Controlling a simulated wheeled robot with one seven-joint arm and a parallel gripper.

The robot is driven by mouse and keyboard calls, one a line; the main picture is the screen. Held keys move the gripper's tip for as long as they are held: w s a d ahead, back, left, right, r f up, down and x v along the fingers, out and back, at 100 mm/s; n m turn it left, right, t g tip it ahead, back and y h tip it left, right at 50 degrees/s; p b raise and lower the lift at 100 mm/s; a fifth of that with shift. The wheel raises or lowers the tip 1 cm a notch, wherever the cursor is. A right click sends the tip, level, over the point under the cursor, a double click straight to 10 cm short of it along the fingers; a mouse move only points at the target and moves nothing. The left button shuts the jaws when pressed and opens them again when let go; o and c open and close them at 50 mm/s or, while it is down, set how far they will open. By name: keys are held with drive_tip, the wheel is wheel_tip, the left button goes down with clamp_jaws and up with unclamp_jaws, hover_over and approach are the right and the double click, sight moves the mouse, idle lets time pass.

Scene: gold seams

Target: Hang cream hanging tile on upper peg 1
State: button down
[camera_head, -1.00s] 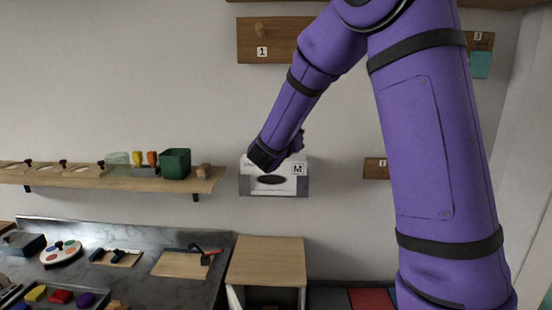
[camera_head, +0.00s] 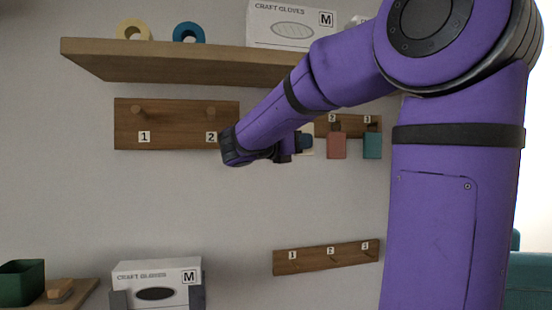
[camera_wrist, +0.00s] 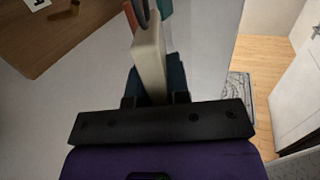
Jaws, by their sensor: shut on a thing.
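My gripper (camera_wrist: 153,85) is shut on the cream hanging tile (camera_wrist: 150,52), which stands edge-on between the fingers in the wrist view. In the head view, only a sliver of the tile shows beside my gripper (camera_head: 304,142). My gripper is at the left end of the upper peg rack (camera_head: 351,122). On this rack a pink tile (camera_head: 336,145) hangs under label 2 and a teal tile (camera_head: 372,145) under label 3. Upper peg 1 is hidden behind my arm and gripper. I cannot tell whether the cream tile touches the peg.
A wooden board (camera_head: 160,140) with two large pegs is left of my gripper. A shelf (camera_head: 180,68) with rings and a glove box (camera_head: 290,25) is above. A lower peg rack (camera_head: 326,256) looks empty. Bare wall lies between the racks.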

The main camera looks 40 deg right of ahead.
drive_tip(key=shift+s+d+r+g, duration=0.3)
drive_tip(key=shift+s+d+g, duration=0.1)
drive_tip(key=shift+s+d, duration=0.1)
drive_tip(key=shift+w+d+f, duration=0.1)
drive_tip(key=shift+w+d, duration=0.3)
drive_tip(key=shift+w, duration=0.25)
drive_tip(key=shift+w+d+f, duration=0.1)
drive_tip(key=shift+w+d, duration=0.25)
drive_tip(key=shift+w, duration=0.35)
drive_tip(key=shift+w+d+f, duration=0.1)
drive_tip(key=shift+w+d, duration=0.3)
drive_tip(key=shift+w, duration=0.25)
drive_tip(key=shift+w+d, duration=0.1)
drive_tip(key=shift+w, duration=0.1)
drive_tip(key=shift+w+d, duration=0.45)
drive_tip(key=shift+w, duration=0.25)
drive_tip(key=shift+w+d, duration=0.4)
drive_tip(key=shift+w, duration=0.25)
idle(2.1)
drive_tip(key=shift+w+d+f, duration=0.2)
drive_tip(key=shift+w+d, duration=0.05)
drive_tip(key=shift+w, duration=0.2)
idle(1.4)
